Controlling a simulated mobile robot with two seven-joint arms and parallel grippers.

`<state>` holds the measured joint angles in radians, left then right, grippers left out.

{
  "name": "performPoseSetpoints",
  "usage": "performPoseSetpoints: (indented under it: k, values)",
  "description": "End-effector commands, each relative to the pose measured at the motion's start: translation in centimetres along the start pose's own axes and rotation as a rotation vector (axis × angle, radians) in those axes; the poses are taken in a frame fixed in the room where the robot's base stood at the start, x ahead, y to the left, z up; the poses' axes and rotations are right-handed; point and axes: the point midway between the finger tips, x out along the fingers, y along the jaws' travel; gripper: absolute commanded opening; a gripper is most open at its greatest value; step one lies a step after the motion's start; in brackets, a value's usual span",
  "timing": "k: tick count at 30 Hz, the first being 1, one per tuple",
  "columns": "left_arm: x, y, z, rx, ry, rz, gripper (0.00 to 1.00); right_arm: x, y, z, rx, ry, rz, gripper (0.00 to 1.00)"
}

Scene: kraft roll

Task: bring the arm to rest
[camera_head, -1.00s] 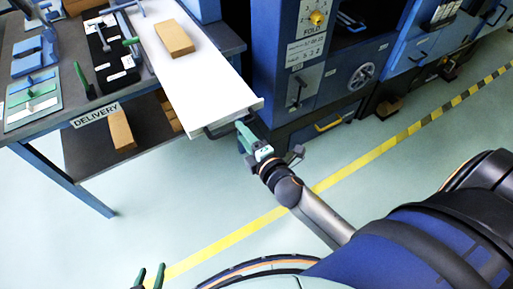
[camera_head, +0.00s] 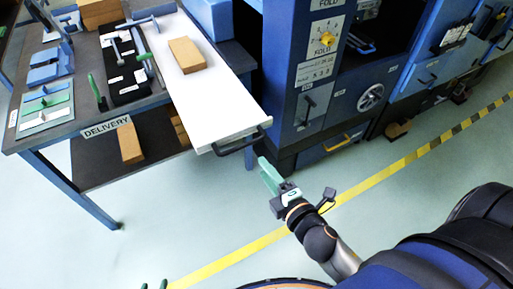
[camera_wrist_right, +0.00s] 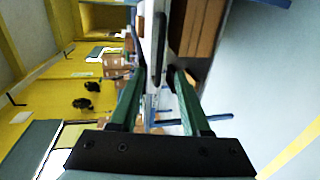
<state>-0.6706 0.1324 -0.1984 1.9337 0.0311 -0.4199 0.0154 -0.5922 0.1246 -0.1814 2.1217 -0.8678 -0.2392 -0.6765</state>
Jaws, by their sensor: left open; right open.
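My right gripper (camera_head: 266,172) is open and empty in the head view, over the floor just in front of the white pull-out board (camera_head: 215,98). Its green fingers are apart from the board's dark handle (camera_head: 240,143). In the right wrist view the open fingers (camera_wrist_right: 158,88) spread with nothing between them, and the dark handle (camera_wrist_right: 159,45) shows beyond. My left gripper (camera_head: 153,285) shows only its green fingertips at the bottom edge of the head view, held apart; the rest is cut off.
A brown block (camera_head: 187,55) lies on the white board. The grey delivery table (camera_head: 60,128) carries tools and trays, with brown blocks (camera_head: 129,143) on its lower shelf. A blue machine (camera_head: 318,90) stands right of the board. The pale floor (camera_head: 190,225) with a yellow line is clear.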

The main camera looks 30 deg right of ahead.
Motion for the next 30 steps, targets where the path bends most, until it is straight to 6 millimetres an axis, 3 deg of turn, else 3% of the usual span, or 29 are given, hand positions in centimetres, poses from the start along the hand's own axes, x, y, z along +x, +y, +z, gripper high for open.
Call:
performPoseSetpoints:
  k: [8, 11, 21, 25, 30]
  values:
    - [-0.3, 0.1, -0.4, 0.000, 0.001, 0.001, 0.50, -0.1, -0.3, 0.0, 0.048, 0.000, -0.020, 0.47]
    - [-1.0, 0.1, -1.2, 0.001, 0.001, 0.001, 0.50, -0.7, -1.6, -0.1, 0.220, -0.006, -0.087, 0.47]
    - [-3.9, -0.3, -4.1, 0.000, 0.005, -0.015, 0.50, -5.7, -9.4, -2.0, 1.201, -0.182, -0.458, 0.47]
    - [-4.3, -0.4, -4.5, 0.000, 0.008, -0.017, 0.50, -7.1, -11.1, -2.8, 1.414, -0.255, -0.535, 0.47]
    - [-4.4, -0.4, -4.2, -0.001, 0.003, -0.017, 0.50, -7.6, -11.8, -3.1, 1.498, -0.285, -0.561, 0.47]
